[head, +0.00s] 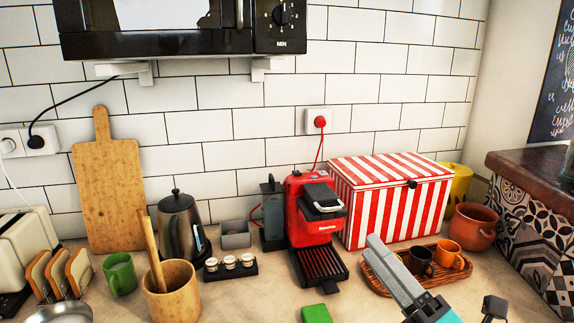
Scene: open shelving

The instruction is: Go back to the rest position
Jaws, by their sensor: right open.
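My right gripper (392,268) comes in from the bottom right, with long grey fingers and a teal body. It is open and points up and to the left. I see nothing held in it. In the picture its tip overlaps the left part of a wooden tray (458,277) with a dark cup (419,262) and an orange cup (449,254). I cannot tell whether it touches them. My left gripper is not in view.
A red coffee machine (313,213) and a red-striped box (392,203) stand behind the gripper. A green object (317,313) lies at the front edge. A wooden utensil pot (172,293), green mug (120,273) and kettle (181,227) stand left. Counter (255,300) is bare near the middle.

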